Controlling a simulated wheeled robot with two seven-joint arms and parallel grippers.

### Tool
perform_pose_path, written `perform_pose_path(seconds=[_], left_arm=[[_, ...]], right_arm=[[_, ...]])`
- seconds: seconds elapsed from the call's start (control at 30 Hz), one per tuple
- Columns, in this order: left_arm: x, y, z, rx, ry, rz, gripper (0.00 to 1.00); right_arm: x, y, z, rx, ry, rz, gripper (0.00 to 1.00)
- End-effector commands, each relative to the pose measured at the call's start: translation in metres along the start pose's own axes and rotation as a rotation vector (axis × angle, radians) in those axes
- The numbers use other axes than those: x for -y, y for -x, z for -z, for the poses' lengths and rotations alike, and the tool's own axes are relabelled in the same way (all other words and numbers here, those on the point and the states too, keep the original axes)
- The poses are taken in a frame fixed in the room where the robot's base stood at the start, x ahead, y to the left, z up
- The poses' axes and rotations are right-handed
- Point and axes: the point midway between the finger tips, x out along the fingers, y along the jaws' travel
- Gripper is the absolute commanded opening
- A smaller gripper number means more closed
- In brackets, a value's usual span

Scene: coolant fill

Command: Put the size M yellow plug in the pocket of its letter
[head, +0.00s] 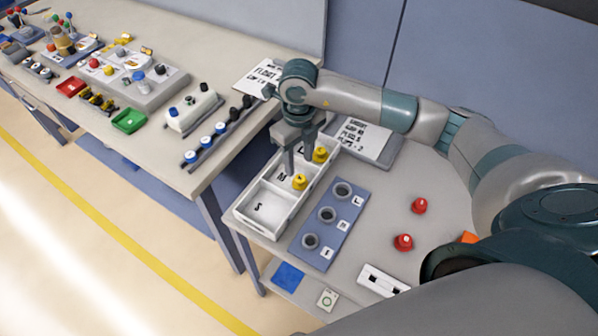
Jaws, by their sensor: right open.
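A white tray (246,222) has pockets lettered S, M and, at the far end, one whose letter is mostly hidden. One yellow plug (299,183) sits in the middle pocket, to the right of the M. Another yellow plug (320,155) is in the far pocket. I cannot read a size on either plug. My right gripper (298,164) points down over the tray, open, its fingers just above and behind the nearer plug. It looks empty. My left gripper is out of view.
A blue plate (312,257) with grey rings lettered L, M and S lies beside the tray. Two red knobs (403,242) (419,205) stand on the table to the right. A printed card (362,139) lies behind. A long bench (150,130) with several parts is at left.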

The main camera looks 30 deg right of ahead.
Motion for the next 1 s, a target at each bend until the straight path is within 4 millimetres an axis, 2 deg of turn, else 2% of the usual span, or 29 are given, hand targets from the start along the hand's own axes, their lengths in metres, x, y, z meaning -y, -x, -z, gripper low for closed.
perform_pose_path(seconds=[0.03,0.1,0.4,1.0], left_arm=[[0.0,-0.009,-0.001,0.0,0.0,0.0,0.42],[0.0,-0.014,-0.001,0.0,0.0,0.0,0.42],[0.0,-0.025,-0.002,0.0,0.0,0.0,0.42],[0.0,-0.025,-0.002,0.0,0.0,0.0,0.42]], right_arm=[[0.0,0.006,-0.001,0.005,0.003,0.001,0.42],[0.0,0.019,-0.001,0.006,0.001,0.0,0.42],[0.0,0.056,-0.001,0.002,0.001,0.0,0.42],[0.0,0.06,0.0,0.0,0.001,-0.001,0.42]])
